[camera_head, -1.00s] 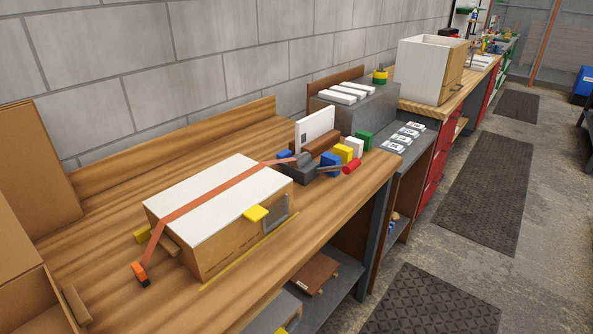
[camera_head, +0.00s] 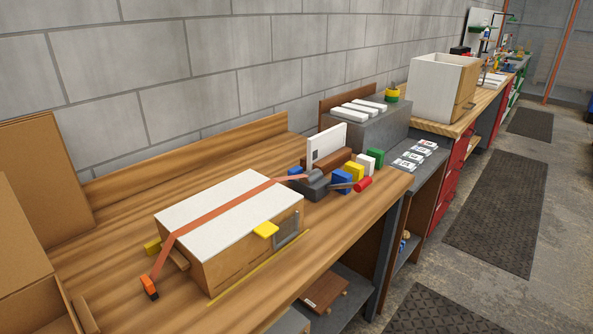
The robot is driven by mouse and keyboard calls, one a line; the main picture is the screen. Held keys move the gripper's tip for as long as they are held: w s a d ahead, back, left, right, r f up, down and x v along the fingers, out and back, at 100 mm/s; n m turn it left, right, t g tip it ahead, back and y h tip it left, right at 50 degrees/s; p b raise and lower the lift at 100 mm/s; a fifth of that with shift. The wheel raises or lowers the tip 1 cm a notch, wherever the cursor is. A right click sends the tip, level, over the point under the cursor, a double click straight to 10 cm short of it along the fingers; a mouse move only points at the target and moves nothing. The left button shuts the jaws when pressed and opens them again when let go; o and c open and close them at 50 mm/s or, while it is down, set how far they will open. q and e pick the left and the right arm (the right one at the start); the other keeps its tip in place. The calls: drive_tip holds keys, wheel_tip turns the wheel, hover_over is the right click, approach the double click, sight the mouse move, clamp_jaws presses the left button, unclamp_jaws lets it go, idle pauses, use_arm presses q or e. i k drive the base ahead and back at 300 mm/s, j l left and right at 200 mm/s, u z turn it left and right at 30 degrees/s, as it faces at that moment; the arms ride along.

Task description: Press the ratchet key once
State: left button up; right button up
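A grey ratchet block (camera_head: 315,184) sits on the wooden bench behind the right end of a white-topped box (camera_head: 228,208). An orange strap (camera_head: 220,214) runs from the ratchet across the box top to an orange and black end piece (camera_head: 150,287) at the front left. A lever with a red cylindrical end (camera_head: 363,184) lies at the right of the ratchet. I cannot tell which part is the ratchet key. Blue (camera_head: 342,180), yellow (camera_head: 354,171), white (camera_head: 366,162) and green (camera_head: 376,157) blocks stand in a row beside it. Neither gripper is in view.
A white panel (camera_head: 327,146) stands upright behind the ratchet. Cardboard boxes (camera_head: 40,190) stand at the left. A grey unit (camera_head: 365,125) with white bars stands at the back right.

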sight(295, 169)
drive_tip(key=i+l+u, duration=0.15)
drive_tip(key=l+u, duration=0.25)
drive_tip(key=l, duration=0.15)
drive_tip(key=l+u, duration=0.35)
drive_tip(key=l, duration=0.25)
drive_tip(key=l+u, duration=0.4)
drive_tip(key=l, duration=0.2)
drive_tip(key=k+l, duration=0.1)
drive_tip(key=l, duration=1.45)
drive_tip(key=k, duration=0.05)
